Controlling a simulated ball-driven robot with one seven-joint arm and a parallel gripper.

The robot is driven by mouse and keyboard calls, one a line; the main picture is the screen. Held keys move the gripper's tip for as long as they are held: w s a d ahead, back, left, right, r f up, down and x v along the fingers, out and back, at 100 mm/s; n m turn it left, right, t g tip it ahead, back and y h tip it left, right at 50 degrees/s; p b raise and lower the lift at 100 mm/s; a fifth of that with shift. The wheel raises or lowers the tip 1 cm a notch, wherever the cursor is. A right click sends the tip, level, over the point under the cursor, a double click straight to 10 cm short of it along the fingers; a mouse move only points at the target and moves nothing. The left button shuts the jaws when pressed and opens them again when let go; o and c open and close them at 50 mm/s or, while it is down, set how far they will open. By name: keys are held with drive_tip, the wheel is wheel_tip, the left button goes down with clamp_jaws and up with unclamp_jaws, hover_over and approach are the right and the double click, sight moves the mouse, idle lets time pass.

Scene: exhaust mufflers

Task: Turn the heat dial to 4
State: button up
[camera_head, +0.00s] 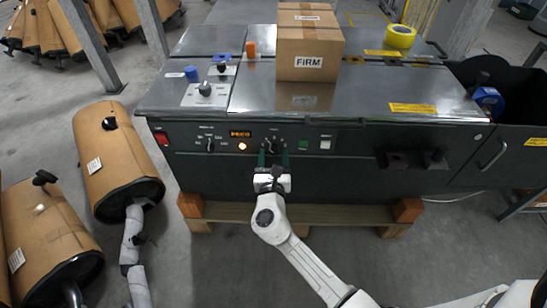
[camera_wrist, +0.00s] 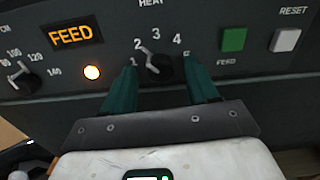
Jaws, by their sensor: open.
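The heat dial (camera_head: 271,146) is a dark knob on the front panel of the dark machine. In the wrist view the heat dial (camera_wrist: 158,66) sits under the word HEAT, with 2, 3 and 4 visible around it. Its light pointer mark seems to lean to the upper left, towards 2. The marks at the low and high ends are partly hidden by my fingers. My gripper (camera_head: 273,153) is open in front of the panel. In the wrist view the green fingers of my gripper (camera_wrist: 160,68) stand either side of the dial, with gaps showing between them and the knob.
Left of the dial are a lit FEED display (camera_wrist: 76,34), a glowing lamp (camera_wrist: 92,72) and another dial (camera_wrist: 22,78). A green button (camera_wrist: 233,39) and a white RESET button (camera_wrist: 285,39) are to the right. A cardboard box (camera_head: 310,45) stands on top. Wrapped mufflers (camera_head: 115,160) lie left.

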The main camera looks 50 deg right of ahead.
drive_tip(key=shift+w+d, duration=0.1)
drive_tip(key=shift+d, duration=0.1)
drive_tip(key=c, duration=1)
drive_tip(key=shift+c, duration=0.2)
